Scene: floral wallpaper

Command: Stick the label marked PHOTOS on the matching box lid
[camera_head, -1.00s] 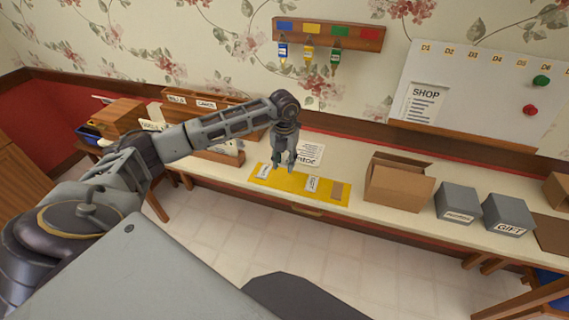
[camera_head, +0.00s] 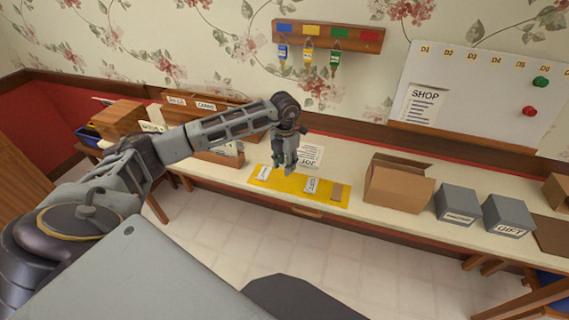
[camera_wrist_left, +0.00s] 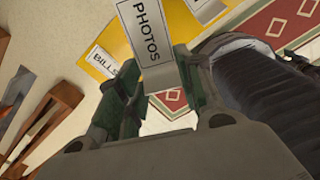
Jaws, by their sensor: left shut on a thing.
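The PHOTOS label (camera_wrist_left: 148,35), white with black letters, is held between the two fingers of my left gripper (camera_wrist_left: 155,95) in the left wrist view. In the head view, my left gripper (camera_head: 286,168) is over the yellow mat (camera_head: 256,181), and the label it holds cannot be made out there. A BILLS label (camera_wrist_left: 102,58) lies on the mat beside it. Two grey lidded boxes stand to the right: one (camera_head: 457,203) has a front label too small to read, the other (camera_head: 508,213) reads GIFT. My right gripper is not in view.
An open cardboard box (camera_head: 398,190) stands between the mat and the grey boxes. A wooden rack (camera_head: 225,106) is behind my left arm. A whiteboard (camera_head: 470,90) is on the wall.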

